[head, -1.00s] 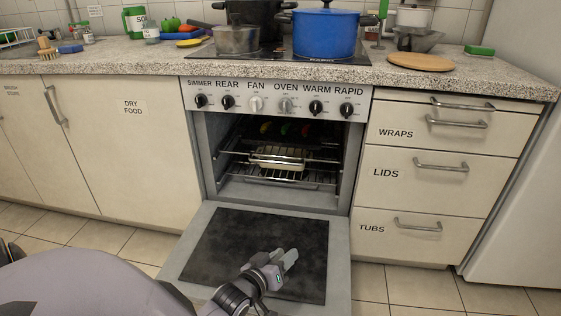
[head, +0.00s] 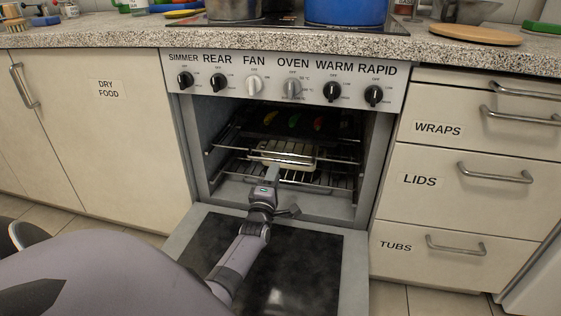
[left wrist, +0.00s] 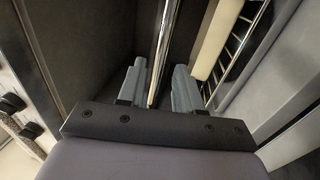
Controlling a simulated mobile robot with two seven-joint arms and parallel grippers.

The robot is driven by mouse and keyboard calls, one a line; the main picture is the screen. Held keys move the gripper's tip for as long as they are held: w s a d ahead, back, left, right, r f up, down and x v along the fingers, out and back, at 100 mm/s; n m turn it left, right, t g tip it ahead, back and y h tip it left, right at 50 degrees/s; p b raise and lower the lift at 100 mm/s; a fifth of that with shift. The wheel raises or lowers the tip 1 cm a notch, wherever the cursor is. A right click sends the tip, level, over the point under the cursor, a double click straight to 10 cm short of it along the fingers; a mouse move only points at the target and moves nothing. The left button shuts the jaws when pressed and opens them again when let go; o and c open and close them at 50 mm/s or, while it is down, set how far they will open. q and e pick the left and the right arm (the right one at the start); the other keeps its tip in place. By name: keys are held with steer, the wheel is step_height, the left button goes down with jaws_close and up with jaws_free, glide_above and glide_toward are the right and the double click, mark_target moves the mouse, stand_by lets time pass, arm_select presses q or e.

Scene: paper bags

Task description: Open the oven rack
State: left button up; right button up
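The oven (head: 185,150) has its door (head: 300,260) folded down. Inside are an upper wire rack (head: 335,159) and a lower wire rack (head: 325,183). A pale tray (head: 288,156) sits among them; I cannot tell which rack bears it. My left gripper (head: 274,172) is at the oven mouth, above the open door, at the front of the racks. In the left wrist view its two fingers (left wrist: 157,88) are apart, with a chrome bar (left wrist: 165,45) between them. The fingers do not look closed on it. My right gripper is not in view.
Knobs (head: 292,88) line the panel above the oven mouth. Drawers with handles (head: 496,174) stand to the right and a dry-food cupboard (head: 110,150) to the left. Pots (head: 345,10) stand on the hob above. Several colourful items (head: 293,121) lie deeper in the oven.

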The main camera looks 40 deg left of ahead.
mark_target(279, 160)
arm_select(q)
steer(key=shift+b+x, duration=1.6)
steer(key=shift+x, duration=1.55)
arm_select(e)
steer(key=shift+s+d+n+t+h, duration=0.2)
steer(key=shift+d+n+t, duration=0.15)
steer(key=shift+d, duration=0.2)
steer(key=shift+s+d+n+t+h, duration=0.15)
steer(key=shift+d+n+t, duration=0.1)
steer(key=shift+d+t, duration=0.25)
arm_select(q)
steer(key=shift+c, duration=0.3)
jaws_close()
